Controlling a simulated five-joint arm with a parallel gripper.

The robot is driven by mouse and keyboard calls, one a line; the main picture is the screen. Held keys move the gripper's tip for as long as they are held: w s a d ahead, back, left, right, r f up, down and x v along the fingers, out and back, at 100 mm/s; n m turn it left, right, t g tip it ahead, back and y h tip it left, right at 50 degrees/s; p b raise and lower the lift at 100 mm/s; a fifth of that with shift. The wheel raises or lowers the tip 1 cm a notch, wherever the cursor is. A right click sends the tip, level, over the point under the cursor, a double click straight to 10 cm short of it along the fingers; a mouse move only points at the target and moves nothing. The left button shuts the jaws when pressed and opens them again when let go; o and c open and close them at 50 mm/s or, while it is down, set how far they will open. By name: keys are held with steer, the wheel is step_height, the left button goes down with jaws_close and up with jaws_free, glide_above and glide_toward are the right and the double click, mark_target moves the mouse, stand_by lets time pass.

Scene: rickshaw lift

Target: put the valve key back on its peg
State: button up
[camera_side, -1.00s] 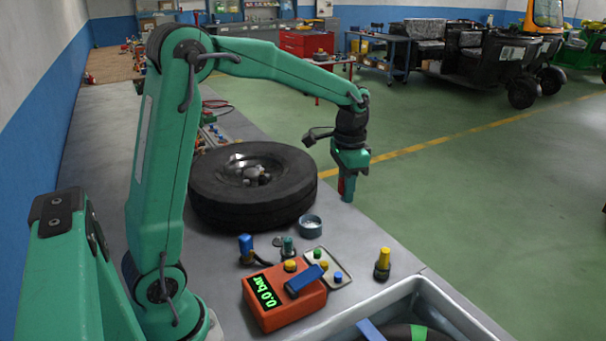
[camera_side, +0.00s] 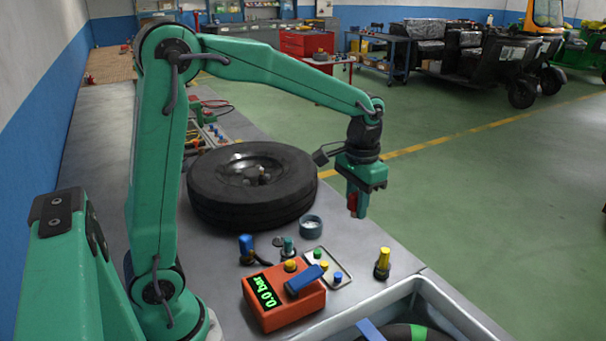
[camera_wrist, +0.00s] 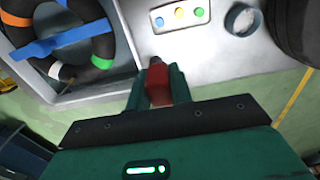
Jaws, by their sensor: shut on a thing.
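My gripper (camera_side: 358,208) is shut on a red piece (camera_side: 352,201), which looks like the valve key's handle. It hangs in the air past the right edge of the bench, to the right of the tyre. In the wrist view the red piece (camera_wrist: 158,86) sits between my fingertips (camera_wrist: 158,92), with a small grey tip (camera_wrist: 156,61) beyond it. The fingers hide part of it. I cannot single out the peg in these views.
A tyre (camera_side: 208,195) lies on the bench. Near it are a small round cup (camera_side: 311,226), a tray of coloured caps (camera_side: 337,279), an orange gauge box (camera_side: 272,303), blue-topped (camera_side: 246,245) and yellow-topped (camera_side: 384,260) pieces, and a grey basin (camera_side: 452,312). Green floor lies right.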

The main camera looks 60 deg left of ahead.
steer(key=shift+a, duration=0.1)
steer(key=s+a+f+n, duration=0.1)
steer(key=s+a+f, duration=0.2)
steer(key=a, duration=0.3)
steer(key=s+a+f+n, duration=0.2)
steer(key=s+a+f, duration=0.1)
steer(key=a, duration=0.4)
steer(key=s+a+f+n, duration=0.1)
steer(key=s+a+f, duration=0.2)
steer(key=a, duration=0.3)
steer(key=shift+a+f+n, duration=0.3)
steer(key=shift+a+f, duration=0.1)
steer(key=shift+f, duration=0.3)
steer(key=shift+f, duration=0.15)
steer(key=shift+f, duration=2.1)
steer(key=shift+f, duration=1.55)
stand_by(1.5)
